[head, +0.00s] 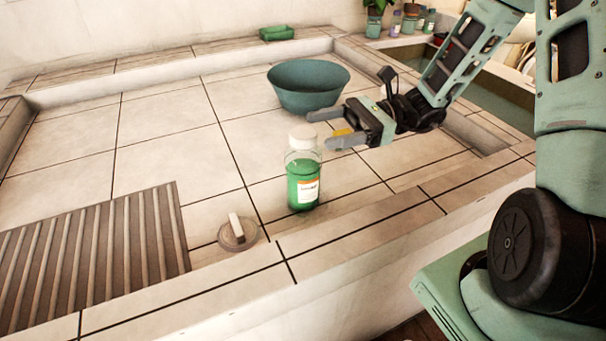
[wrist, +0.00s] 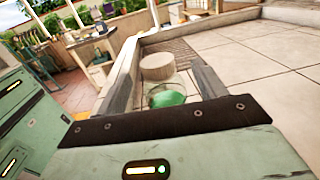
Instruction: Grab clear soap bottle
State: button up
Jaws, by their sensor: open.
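The clear soap bottle (head: 304,180) stands upright on the tiled basin floor, near the front wall. It has a white cap, green liquid inside and a pale label. My gripper (head: 318,130) is open, just to the right of the bottle's cap and at about its height, with the fingers pointing left toward it. In the wrist view the bottle (wrist: 165,93) shows beyond and between the two fingers of my gripper (wrist: 163,75), with its lower part hidden by the gripper body. The fingers do not grip it.
A teal bowl (head: 308,88) stands behind my gripper. A round drain plug (head: 238,233) lies left of the bottle, beside a ribbed brown panel (head: 100,250). A green item (head: 277,33) sits on the back ledge. The basin's front rim (head: 380,218) runs close to the bottle. Tiles at left are clear.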

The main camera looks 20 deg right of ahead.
aim_at(293, 139)
jog(key=a, duration=0.7)
jog(key=shift+w+a+f, duration=0.1)
jog(key=shift+a+f, duration=0.05)
jog(key=shift+f, duration=0.15)
grip_shut()
